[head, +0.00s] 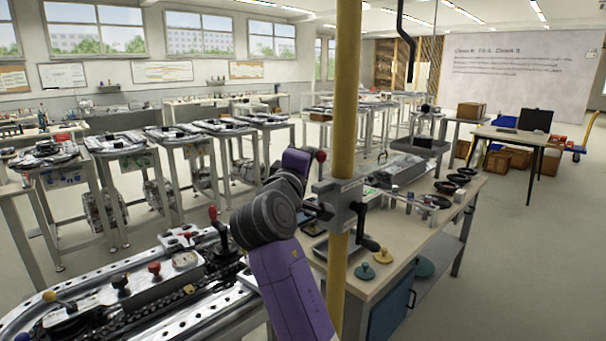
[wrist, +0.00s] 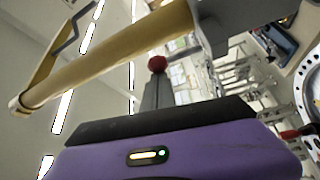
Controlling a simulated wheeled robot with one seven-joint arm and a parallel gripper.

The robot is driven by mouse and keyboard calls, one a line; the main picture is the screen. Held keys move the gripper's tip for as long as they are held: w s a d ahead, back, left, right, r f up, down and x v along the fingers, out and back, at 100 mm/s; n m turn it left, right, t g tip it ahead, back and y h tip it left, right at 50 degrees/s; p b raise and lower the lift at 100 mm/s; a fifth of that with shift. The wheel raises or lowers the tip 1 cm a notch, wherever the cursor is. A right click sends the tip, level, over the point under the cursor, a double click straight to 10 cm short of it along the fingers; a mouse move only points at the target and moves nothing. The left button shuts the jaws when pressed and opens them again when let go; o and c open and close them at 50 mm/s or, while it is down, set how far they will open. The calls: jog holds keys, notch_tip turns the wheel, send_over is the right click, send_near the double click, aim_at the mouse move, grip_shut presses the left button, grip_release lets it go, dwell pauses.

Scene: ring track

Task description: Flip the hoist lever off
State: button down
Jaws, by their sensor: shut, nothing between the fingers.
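A red ball knob (head: 320,156), which looks like the end of the hoist lever, shows just left of the yellow post (head: 344,110). A grey bracket box (head: 342,203) is clamped around the post. In the wrist view the red knob (wrist: 157,63) appears just beyond the fingertips of my gripper (wrist: 156,78), which is shut and empty. I cannot tell whether they touch. In the head view my purple arm covers most of the gripper.
A track table (head: 140,290) with several coloured knobs lies at the front left. The yellow post stands close to my arm. Open floor lies at the right.

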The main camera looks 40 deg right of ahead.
aim_at(320, 160)
jog(key=s+m+h+b, duration=0.1)
jog(key=m+b, duration=0.1)
jog(key=s+m+h+b, duration=0.1)
jog(key=m+b, duration=0.1)
jog(key=b, duration=0.1)
jog(key=shift+s+f, duration=0.2)
jog(key=shift+f, duration=0.1)
jog(key=shift+s+r+m+b, duration=0.1)
jog(key=shift+s+m+b, duration=0.05)
jog(key=shift+m+b, duration=0.2)
jog(key=shift+s, duration=0.2)
jog(key=shift+s+d+b, duration=0.1)
jog(key=shift+s+b, duration=0.05)
jog(key=shift+b, duration=0.2)
